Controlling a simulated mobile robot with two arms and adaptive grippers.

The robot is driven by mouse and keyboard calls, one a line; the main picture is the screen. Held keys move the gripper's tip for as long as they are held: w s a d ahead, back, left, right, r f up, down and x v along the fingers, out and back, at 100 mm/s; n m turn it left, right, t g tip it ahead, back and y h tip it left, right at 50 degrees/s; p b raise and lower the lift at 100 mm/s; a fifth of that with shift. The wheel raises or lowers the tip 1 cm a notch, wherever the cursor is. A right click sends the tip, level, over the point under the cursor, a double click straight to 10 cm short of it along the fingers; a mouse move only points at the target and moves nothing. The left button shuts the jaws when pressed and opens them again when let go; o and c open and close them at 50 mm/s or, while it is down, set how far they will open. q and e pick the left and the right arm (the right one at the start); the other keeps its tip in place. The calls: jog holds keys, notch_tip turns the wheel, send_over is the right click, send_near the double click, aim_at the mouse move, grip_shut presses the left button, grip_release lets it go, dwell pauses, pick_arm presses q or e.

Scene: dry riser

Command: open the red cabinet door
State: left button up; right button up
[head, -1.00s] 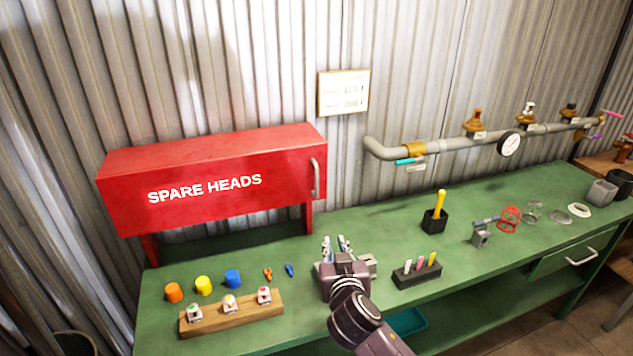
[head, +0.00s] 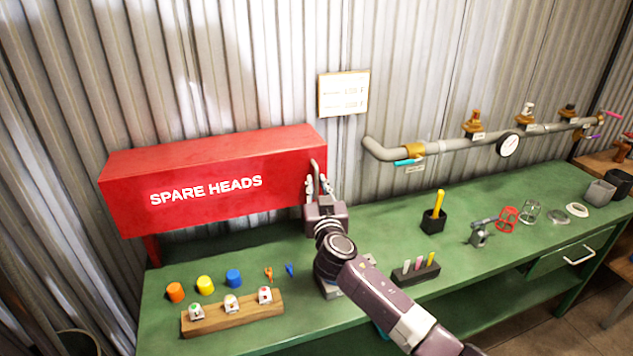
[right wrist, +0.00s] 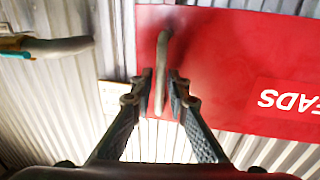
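The red cabinet (head: 215,165), marked SPARE HEADS, stands on legs at the back left of the green workbench. Its front door looks shut. A grey vertical handle (head: 314,170) is at the door's right end; the handle also shows in the right wrist view (right wrist: 161,75). My right gripper (head: 318,188) is at the lower part of the handle. In the right wrist view its two fingers (right wrist: 165,88) are open, one on each side of the handle, with a gap visible. My left gripper is not in view.
On the green bench (head: 370,235), a wooden block (head: 232,312) with sprinkler heads and coloured caps lies in front of the cabinet. A black holder (head: 415,270) and a cup with a yellow-handled tool (head: 434,218) stand right of my arm. A pipe (head: 460,143) runs along the wall.

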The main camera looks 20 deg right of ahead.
jog(key=shift+w, duration=0.2)
jog(key=shift+c, duration=0.6)
grip_shut()
jog(key=shift+s, duration=0.1)
